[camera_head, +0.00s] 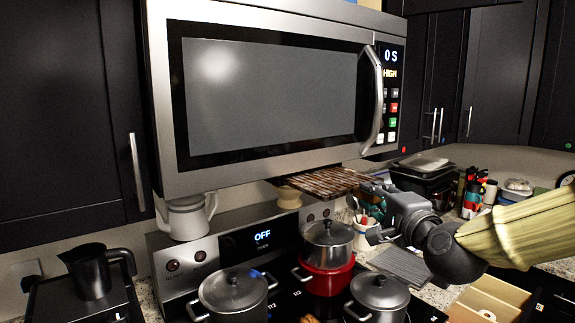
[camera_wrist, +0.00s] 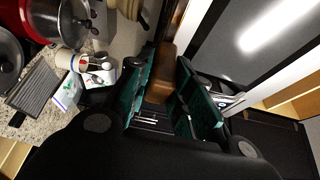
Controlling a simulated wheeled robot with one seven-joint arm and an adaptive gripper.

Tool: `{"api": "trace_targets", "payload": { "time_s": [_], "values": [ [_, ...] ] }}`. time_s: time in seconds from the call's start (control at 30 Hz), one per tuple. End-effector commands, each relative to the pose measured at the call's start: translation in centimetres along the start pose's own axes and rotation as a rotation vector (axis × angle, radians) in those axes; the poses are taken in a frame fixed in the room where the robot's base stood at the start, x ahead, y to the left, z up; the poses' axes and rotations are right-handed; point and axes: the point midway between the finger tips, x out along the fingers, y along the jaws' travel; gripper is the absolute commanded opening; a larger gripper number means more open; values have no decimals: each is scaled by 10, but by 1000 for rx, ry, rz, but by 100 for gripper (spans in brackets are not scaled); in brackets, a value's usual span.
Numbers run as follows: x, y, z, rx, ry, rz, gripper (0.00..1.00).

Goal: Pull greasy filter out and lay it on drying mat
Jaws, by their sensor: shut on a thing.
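The greasy filter (camera_head: 325,181) is a flat brown slatted panel just under the front edge of the microwave's underside. Its far edge is close to the microwave; I cannot tell whether it is still seated there. My gripper (camera_head: 372,208) is at the filter's right end and shut on it. In the wrist view a brown piece (camera_wrist: 172,66) shows between the green finger pads of my gripper (camera_wrist: 168,90). The drying mat (camera_head: 400,263), a grey ribbed pad, lies on the counter below my gripper. It also shows in the wrist view (camera_wrist: 36,88) and looks bare.
The microwave (camera_head: 270,95) hangs above the stove. Several pots stand below, including a red pot (camera_head: 327,278) with a steel one (camera_head: 327,235) on top. A utensil cup (camera_head: 365,235) stands beside the mat. Containers and bottles (camera_head: 474,190) crowd the back right. An open drawer (camera_head: 490,298) is at lower right.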

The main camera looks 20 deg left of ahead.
Motion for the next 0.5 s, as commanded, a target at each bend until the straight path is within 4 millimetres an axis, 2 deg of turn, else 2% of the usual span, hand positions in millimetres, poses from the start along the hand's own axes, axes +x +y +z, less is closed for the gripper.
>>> {"api": "trace_targets", "payload": {
  "time_s": [0.5],
  "values": [
    [-7, 0, -3, 0, 0, -1, 0]
  ]
}}
